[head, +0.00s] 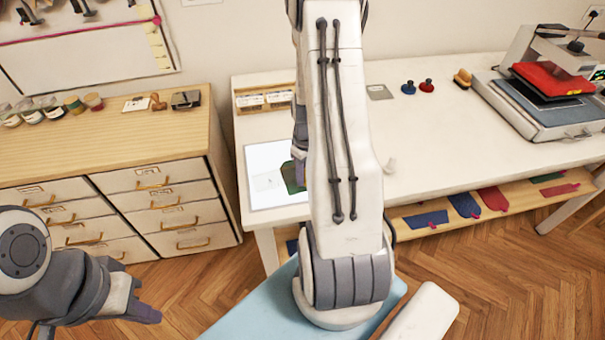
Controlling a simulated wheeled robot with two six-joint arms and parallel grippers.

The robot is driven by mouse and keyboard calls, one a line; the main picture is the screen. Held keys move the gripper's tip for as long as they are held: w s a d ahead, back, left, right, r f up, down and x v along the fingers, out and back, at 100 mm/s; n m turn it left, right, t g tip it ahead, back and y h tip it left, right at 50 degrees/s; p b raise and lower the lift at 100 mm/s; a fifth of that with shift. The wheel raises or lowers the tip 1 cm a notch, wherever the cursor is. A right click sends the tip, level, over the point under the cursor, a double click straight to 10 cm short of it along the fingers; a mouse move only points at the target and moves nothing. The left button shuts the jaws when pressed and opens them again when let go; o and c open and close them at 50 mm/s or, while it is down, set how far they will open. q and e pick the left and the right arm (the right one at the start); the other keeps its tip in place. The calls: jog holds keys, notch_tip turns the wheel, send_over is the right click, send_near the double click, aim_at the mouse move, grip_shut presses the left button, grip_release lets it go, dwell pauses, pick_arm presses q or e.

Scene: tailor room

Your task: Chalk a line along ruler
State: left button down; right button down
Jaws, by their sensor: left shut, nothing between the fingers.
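My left gripper (148,314) is shut and empty, low at the left, over the floor in front of the drawers. My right arm rises through the middle of the view and hides much of the table behind it. A part of my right gripper (299,165) shows at that arm's left edge, over a pale panel (262,190) on the table. A dark green piece (291,180) shows beside it, partly hidden. I cannot tell whether the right gripper holds anything. I cannot make out a ruler or a chalk for sure.
The white table (450,140) holds a heat press (545,90) at the right and red and blue stamps (427,86). A shelf below (400,222) holds coloured fabric pieces. A wooden drawer cabinet (120,160) stands left. The tabletop right of the arm is mostly clear.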

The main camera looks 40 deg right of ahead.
jog(key=shift+d, duration=0.15)
jog(key=shift+s+d, duration=0.3)
jog(key=shift+d, duration=0.35)
jog(key=shift+d, duration=0.15)
jog(key=shift+s+d, duration=0.35)
jog(key=shift+d, duration=0.1)
jog(key=shift+d, duration=0.1)
dwell(0.3)
jog(key=shift+s+d+p, duration=0.3)
jog(key=shift+d, duration=0.35)
jog(key=shift+r, duration=0.1)
notch_tip(320, 180, up, 7)
jog(key=p, duration=0.6)
